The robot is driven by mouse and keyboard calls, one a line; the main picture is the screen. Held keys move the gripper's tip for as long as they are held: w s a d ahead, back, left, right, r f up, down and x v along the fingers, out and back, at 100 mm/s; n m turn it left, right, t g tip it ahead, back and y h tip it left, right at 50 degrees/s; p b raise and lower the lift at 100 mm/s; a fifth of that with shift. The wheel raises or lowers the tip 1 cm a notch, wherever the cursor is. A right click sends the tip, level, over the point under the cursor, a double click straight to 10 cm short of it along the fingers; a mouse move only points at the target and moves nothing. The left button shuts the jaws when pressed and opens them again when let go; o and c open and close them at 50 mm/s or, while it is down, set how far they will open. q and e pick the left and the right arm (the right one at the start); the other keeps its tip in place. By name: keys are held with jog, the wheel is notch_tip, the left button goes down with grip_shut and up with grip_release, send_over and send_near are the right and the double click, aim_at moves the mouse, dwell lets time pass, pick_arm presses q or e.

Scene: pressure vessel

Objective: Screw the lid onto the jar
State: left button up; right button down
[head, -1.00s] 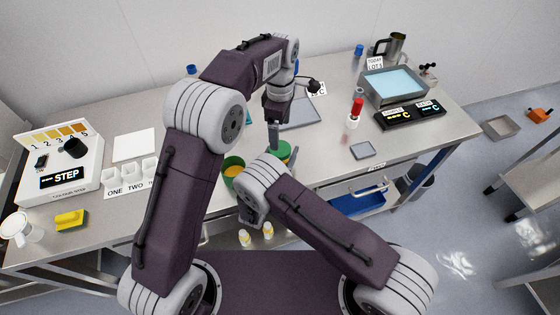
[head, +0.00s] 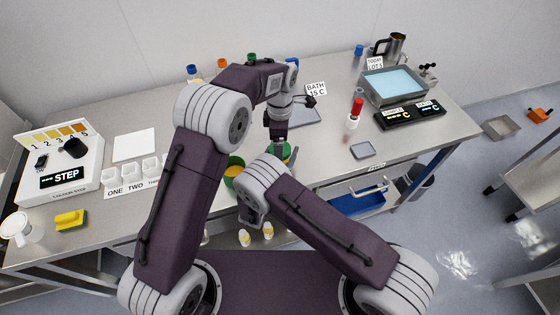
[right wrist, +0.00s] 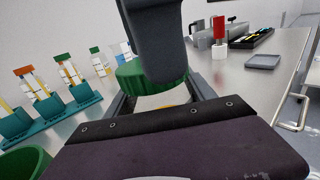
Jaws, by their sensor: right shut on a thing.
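The green ribbed lid (right wrist: 150,78) sits at the top of the pale jar (right wrist: 165,99) in the right wrist view. I cannot tell how far it is seated. The lid also shows as a green patch in the head view (head: 287,152). My right gripper (right wrist: 160,96) is shut on the jar below the lid; my own arm hides most of it in the head view. My left gripper (head: 278,143) points down from above at the lid. Its dark finger (right wrist: 158,40) covers part of the lid, and the finger gap is hidden.
A green bowl (head: 231,171) with yellow-orange inside stands just left of the jar. Teal racks with tubes (right wrist: 50,105) stand behind it. A red-topped bottle (head: 355,113), a small grey tray (head: 362,150) and a water bath (head: 393,87) stand to the right.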

pick_arm(q)
jog(key=shift+f, duration=0.8)
